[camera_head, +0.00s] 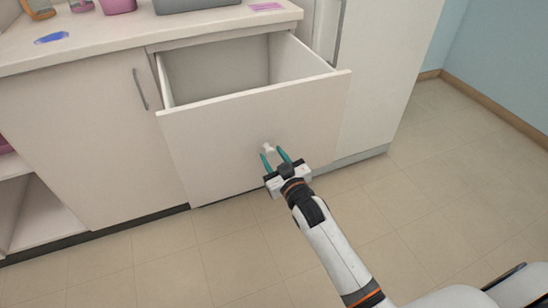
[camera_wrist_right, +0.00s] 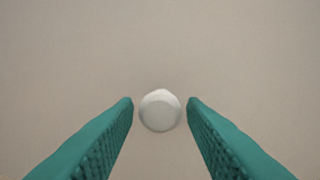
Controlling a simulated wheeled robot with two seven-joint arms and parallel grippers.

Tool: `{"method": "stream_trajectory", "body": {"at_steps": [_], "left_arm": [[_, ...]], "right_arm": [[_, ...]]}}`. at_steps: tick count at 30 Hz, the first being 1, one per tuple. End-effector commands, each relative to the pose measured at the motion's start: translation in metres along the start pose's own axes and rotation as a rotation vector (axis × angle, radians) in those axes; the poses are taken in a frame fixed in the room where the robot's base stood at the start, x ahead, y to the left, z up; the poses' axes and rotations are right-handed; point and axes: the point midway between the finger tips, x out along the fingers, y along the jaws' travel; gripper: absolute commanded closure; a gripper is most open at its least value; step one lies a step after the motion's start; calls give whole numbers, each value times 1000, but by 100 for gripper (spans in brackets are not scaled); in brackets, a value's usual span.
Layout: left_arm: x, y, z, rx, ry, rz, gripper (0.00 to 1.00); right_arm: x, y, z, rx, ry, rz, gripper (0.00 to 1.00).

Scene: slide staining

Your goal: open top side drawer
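The drawer (camera_head: 262,134) is pulled well out from the cabinet under the counter, and its inside looks empty. A round white knob (camera_head: 267,148) sits on its front panel. My right gripper (camera_head: 275,155) is at the knob, its teal fingers pointing at the panel. In the right wrist view the knob (camera_wrist_right: 160,110) lies between the two fingertips, with a small gap on each side. The right gripper is open and does not hold the knob. My left gripper is not in view.
The counter (camera_head: 110,38) carries a grey box (camera_head: 195,4), a pink container (camera_head: 118,5) and a blue patch (camera_head: 51,38). A closed cabinet door with a handle (camera_head: 140,90) is left of the drawer. A tall white cabinet (camera_head: 385,75) stands right. The floor (camera_head: 160,270) in front is clear.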

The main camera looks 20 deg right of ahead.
Motion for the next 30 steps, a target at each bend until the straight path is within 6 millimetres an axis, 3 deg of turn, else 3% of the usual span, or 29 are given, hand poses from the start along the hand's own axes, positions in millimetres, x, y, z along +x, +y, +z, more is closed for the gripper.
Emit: {"method": "stream_trajectory", "body": {"at_steps": [2, 14, 16, 24, 30], "left_arm": [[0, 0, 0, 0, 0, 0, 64], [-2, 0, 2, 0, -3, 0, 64], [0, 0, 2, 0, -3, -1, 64], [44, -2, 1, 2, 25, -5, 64], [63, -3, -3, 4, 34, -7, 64]], "right_arm": [[0, 0, 0, 0, 0, 0, 50], [-10, 0, 0, 0, 3, 0, 50], [-20, 0, 0, 0, 4, 0, 50], [-78, 0, 1, 1, 4, 0, 50], [-109, 0, 0, 1, 3, 0, 50]]}}
